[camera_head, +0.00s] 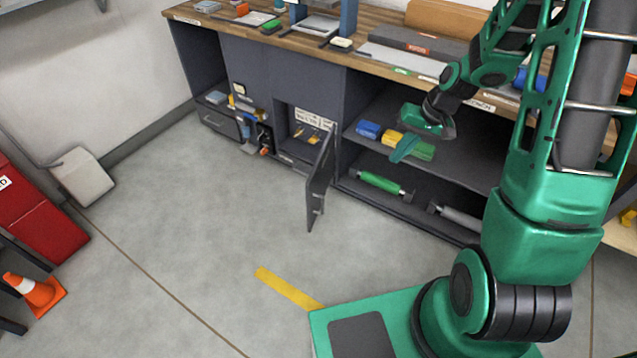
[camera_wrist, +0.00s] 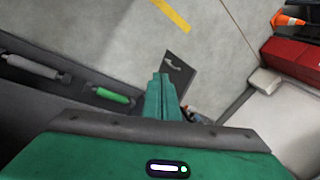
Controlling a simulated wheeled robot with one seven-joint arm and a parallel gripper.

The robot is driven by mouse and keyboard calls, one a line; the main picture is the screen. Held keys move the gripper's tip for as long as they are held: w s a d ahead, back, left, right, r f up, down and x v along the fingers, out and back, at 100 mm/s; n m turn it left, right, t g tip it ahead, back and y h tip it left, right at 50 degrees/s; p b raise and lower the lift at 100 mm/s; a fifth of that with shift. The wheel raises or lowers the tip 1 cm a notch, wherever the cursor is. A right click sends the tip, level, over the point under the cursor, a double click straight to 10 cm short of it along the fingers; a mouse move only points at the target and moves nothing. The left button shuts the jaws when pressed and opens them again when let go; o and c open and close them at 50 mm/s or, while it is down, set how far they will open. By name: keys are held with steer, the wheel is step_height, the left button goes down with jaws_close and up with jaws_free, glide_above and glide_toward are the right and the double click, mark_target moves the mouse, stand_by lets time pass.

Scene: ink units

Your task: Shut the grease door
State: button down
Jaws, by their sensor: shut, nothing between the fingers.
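The grease door (camera_head: 320,187) is a dark grey panel that stands wide open, sticking out from the cabinet into the room. It appears hinged at the right side of an open compartment (camera_head: 303,133), which has white labels and small yellow items inside. In the wrist view the door (camera_wrist: 178,70) lies just beyond my fingertips, its lower part hidden by them. My gripper (camera_head: 404,149) is shut and empty. It is right of the door, in front of the open shelves, with a visible gap to the door in the head view. My green fingers also show in the wrist view (camera_wrist: 162,95).
The wooden worktop (camera_head: 270,42) carries tools above the compartment. Shelves right of the door hold blue and yellow items (camera_head: 370,130) and a green roller (camera_head: 381,182). Left of the compartment hang several tools (camera_head: 250,125). The floor (camera_head: 215,215) before the door is clear.

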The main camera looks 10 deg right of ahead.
steer(key=w+a+f+y, duration=0.2)
steer(key=w+a+f, duration=0.3)
steer(key=f, duration=0.4)
steer(key=m+t+y, duration=0.2)
steer(key=t+y, duration=0.1)
glide_toward(310, 185)
steer(key=d+f+x, duration=0.1)
steer(key=x, duration=0.4)
steer(key=shift+w+a+r, duration=0.15)
steer(key=shift+a+r, duration=0.15)
steer(key=shift+a, duration=0.35)
steer(key=shift+m, duration=0.3)
